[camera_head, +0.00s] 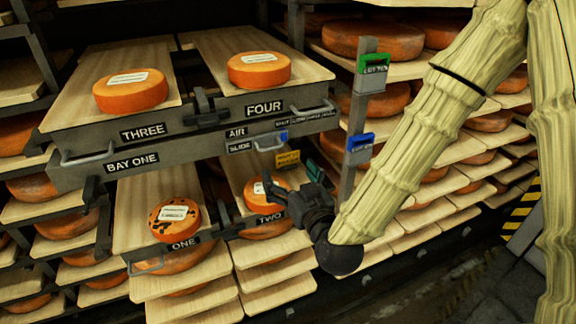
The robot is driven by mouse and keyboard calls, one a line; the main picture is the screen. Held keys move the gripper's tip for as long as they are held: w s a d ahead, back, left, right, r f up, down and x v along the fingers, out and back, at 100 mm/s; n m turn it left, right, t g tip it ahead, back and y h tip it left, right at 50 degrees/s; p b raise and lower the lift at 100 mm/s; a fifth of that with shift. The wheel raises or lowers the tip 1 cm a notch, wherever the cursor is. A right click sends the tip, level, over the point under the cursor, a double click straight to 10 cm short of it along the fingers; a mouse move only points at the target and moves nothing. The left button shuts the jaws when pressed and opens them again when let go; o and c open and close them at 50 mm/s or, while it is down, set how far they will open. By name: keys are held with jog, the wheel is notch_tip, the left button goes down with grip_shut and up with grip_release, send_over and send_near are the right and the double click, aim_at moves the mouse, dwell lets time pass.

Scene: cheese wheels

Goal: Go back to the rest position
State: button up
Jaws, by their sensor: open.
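My gripper (291,181) is open at the end of my pale, bamboo-like arm. It is in front of the shelf labelled TWO (269,218), close to the orange cheese wheel (255,192) there and hiding part of it. I cannot tell from this view whether it touches the wheel. Nothing shows between its fingers.
Cheese wheels sit on boards THREE (130,91) and FOUR (259,70). A dark-spotted wheel (175,219) lies on board ONE. A grey post with a green tag (372,63) and a blue tag (359,148) stands beside my gripper. Floor (470,270) shows at lower right.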

jog(key=s+d+f+m+g+h, duration=0.1)
jog(key=s+d+f+g, duration=0.15)
jog(key=f, duration=0.65)
jog(key=s+d+f+g+h, duration=0.1)
jog(key=s+d+f+g, duration=0.2)
jog(key=f, duration=0.7)
jog(key=s+d+f+m+g+h, duration=0.1)
jog(key=s+f+g, duration=0.25)
jog(key=f, duration=0.55)
jog(key=s+d+f+m+g+h, duration=0.1)
jog(key=s+d+f+g, duration=0.3)
jog(key=s, duration=0.7)
jog(key=s+d+f+m+g+h, duration=0.1)
jog(key=s+d+f+g, duration=0.3)
jog(key=s+d+f, duration=0.4)
jog(key=s+f+h, duration=0.1)
jog(key=s+f, duration=0.3)
jog(key=f, duration=0.1)
jog(key=shift+s+d+f, duration=0.2)
jog(key=shift+s, duration=0.1)
